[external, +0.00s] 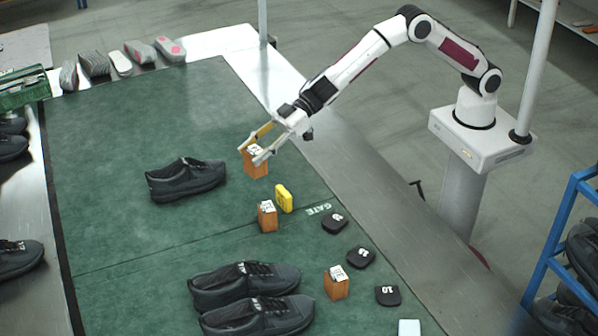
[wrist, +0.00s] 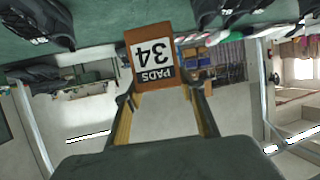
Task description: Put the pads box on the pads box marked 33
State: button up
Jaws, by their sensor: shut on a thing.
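My gripper (external: 252,153) is shut on an orange-brown pads box (external: 257,168) over the green mat. In the wrist view the same pads box (wrist: 139,47) sits at the fingertips, its label reading "PADS 34" upside down. I cannot tell whether its base touches the mat. Two similar small boxes with white labels stand on the mat: one nearer box (external: 268,219) below my gripper in the picture, and one box (external: 336,287) further toward the lower right. Their numbers are too small to read, so I cannot tell which is marked 33.
A yellow block (external: 284,198) stands just beside the nearer box. Black numbered pads (external: 335,223) line the mat's right side. A black shoe (external: 187,181) lies left of my gripper, and a pair of shoes (external: 257,316) lies at the front. The mat's upper left is clear.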

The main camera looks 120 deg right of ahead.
aim_at(265, 168)
jog(key=shift+s+r+n+y, duration=0.1)
jog(key=shift+s+n+y, duration=0.05)
jog(key=shift+n+y, duration=0.4)
jog(key=shift+s+a+y, duration=0.2)
jog(key=shift+a+y, duration=0.05)
jog(key=shift+a, duration=0.05)
jog(key=shift+s+a+f+n+g+y, duration=0.2)
jog(key=shift+s+a+f+n, duration=0.1)
jog(key=shift+a+f, duration=0.2)
jog(key=shift+s+a+f+n+g+y, duration=0.2)
jog(key=shift+s+a+f+n, duration=0.1)
jog(key=shift+a+f, duration=0.15)
jog(key=shift+m, duration=0.25)
jog(key=shift+f, duration=3.1)
jog(key=shift+f, duration=1.85)
